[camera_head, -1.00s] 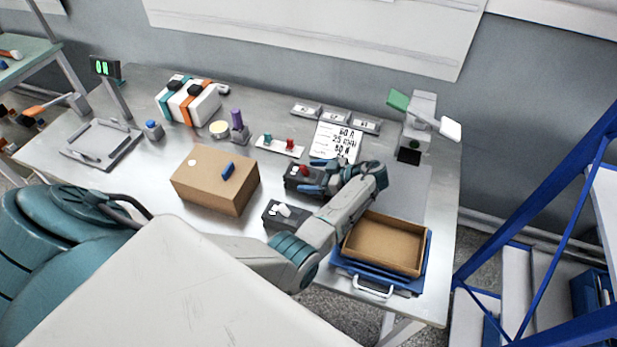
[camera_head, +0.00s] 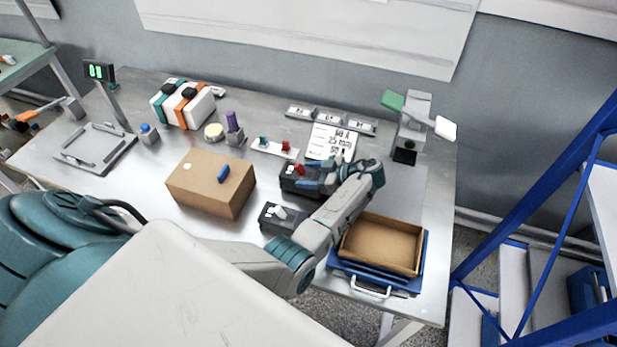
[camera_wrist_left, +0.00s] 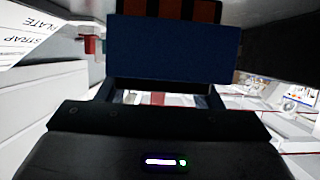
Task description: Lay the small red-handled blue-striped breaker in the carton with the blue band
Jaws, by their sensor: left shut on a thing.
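A small dark breaker with a red handle (camera_head: 299,169) is at the middle of the table. My left gripper (camera_head: 318,186) reaches in from the right side of it and is shut on it. The blue-tipped fingers partly cover its body, and I cannot tell whether it clears the table. In the left wrist view a blue surface (camera_wrist_left: 175,48) fills the space close between the fingers. An open, empty brown carton (camera_head: 382,240) stands at the front right on a blue base with a white handle. I see no clear band on it. My right gripper is not in view.
A dark breaker with a white handle (camera_head: 268,222) lies beside my left forearm. A closed brown box (camera_head: 200,185) stands left of it with a small blue piece on top. A written plate (camera_head: 330,140) and a grey stand (camera_head: 412,130) are behind.

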